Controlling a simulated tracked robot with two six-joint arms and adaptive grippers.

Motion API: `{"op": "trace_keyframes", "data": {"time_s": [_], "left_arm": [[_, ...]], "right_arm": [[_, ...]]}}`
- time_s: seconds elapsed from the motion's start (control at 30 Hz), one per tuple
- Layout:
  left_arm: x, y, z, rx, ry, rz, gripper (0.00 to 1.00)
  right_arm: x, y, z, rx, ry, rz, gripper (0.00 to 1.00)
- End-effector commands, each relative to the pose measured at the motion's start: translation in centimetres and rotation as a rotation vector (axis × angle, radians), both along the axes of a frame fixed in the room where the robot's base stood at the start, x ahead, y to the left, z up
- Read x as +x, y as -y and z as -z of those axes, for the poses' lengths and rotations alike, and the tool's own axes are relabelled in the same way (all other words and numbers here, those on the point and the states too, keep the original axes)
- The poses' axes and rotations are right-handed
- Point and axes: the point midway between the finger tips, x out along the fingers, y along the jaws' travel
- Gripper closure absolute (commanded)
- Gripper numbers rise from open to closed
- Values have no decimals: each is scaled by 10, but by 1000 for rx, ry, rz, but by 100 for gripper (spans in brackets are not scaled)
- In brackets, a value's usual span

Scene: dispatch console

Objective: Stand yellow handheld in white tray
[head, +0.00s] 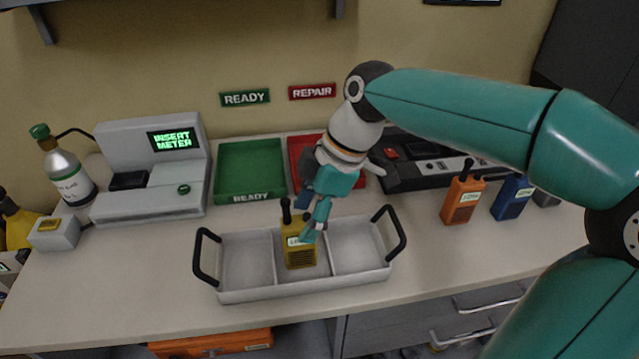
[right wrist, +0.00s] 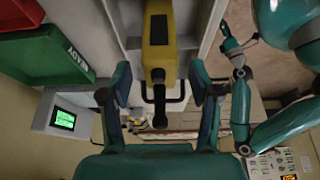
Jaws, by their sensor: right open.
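The yellow handheld (head: 299,246) stands upright in the middle compartment of the white tray (head: 237,295), its black antenna up. My right gripper (head: 312,232) is at the handheld's upper right side in the head view. In the right wrist view, its two fingers are apart, with the yellow handheld (right wrist: 159,45) between them and a gap visible on each side. It is open. My left gripper is outside the head view. Teal arm parts at the right of the right wrist view seem to be my left arm with its gripper (right wrist: 237,48), too small to judge.
The green READY tray (head: 248,198) and a red tray (head: 298,187) lie behind the white tray. A meter station (head: 140,210) and a bottle (head: 66,178) stand left. An orange handheld (head: 462,200) and a blue handheld (head: 511,198) stand right. The tray's black handles (head: 206,256) stick up.

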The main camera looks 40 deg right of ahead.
Motion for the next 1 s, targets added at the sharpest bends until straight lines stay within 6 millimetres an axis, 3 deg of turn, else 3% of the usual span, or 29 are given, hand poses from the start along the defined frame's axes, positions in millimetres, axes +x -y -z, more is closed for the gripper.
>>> {"op": "trace_keyframes", "data": {"time_s": [0.2, 0.4, 1.0], "left_arm": [[0, 0, -5, 0, 0, 0, 60], [0, 0, -7, 0, 0, 0, 60], [0, 0, -7, 0, 0, 0, 60]], "right_arm": [[-9, 15, -43, 0, 4, 2, 38], [-14, 22, -65, 1, 1, -1, 38], [-15, 24, -69, 0, 0, -1, 38]]}}
